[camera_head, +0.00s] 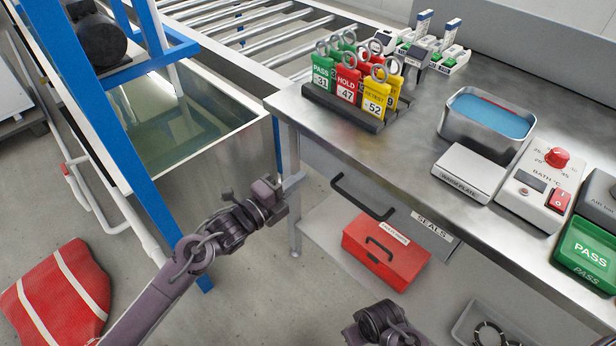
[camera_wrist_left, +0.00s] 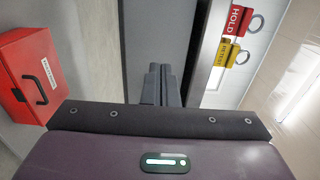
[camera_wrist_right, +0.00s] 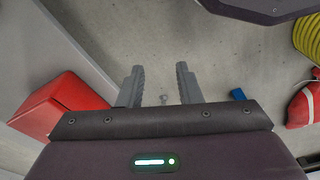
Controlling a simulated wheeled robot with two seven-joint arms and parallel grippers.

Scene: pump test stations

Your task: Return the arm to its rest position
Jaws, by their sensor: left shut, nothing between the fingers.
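My left arm reaches in from the lower left in the head view. Its gripper (camera_head: 292,184) is beside the near left corner of the steel bench (camera_head: 420,160), below the top. In the left wrist view the two fingers of this gripper (camera_wrist_left: 161,84) are together with nothing between them. Only part of my right arm shows at the bottom of the head view, and its fingers cannot be made out there. In the right wrist view the right gripper (camera_wrist_right: 160,84) has its fingers apart and empty, above the grey floor.
A rack (camera_head: 343,108) of green, red and yellow tags stands on the bench's left end. A drawer handle (camera_head: 362,198) juts out below. A red box (camera_head: 385,250) sits on the lower shelf. A blue-framed water tank (camera_head: 170,130) stands left. Open floor lies between.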

